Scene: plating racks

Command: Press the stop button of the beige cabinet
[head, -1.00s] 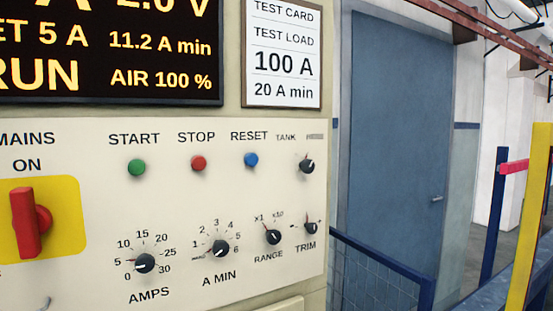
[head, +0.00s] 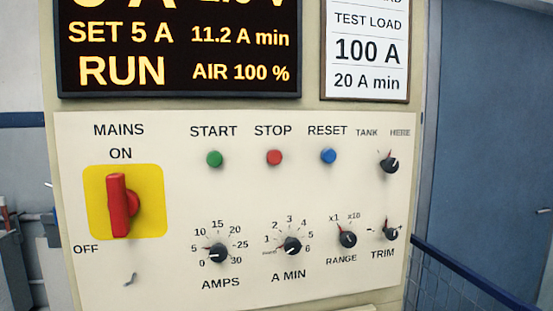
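The beige cabinet (head: 180,280) fills the middle of the head view, its front panel facing me. The red stop button (head: 274,157) sits under the word STOP, between the green start button (head: 214,158) and the blue reset button (head: 328,156). The display (head: 180,50) above reads RUN, SET 5 A, 11.2 A min and AIR 100 %. The red mains switch (head: 120,205) on its yellow plate stands upright, toward ON. My gripper is not in view.
Below the buttons are the AMPS knob (head: 218,253), A MIN knob (head: 292,246), RANGE knob (head: 347,239) and TRIM knob (head: 390,234). The TANK knob (head: 389,164) is at the right. A blue railing (head: 470,276) and a blue door (head: 500,120) stand to the right.

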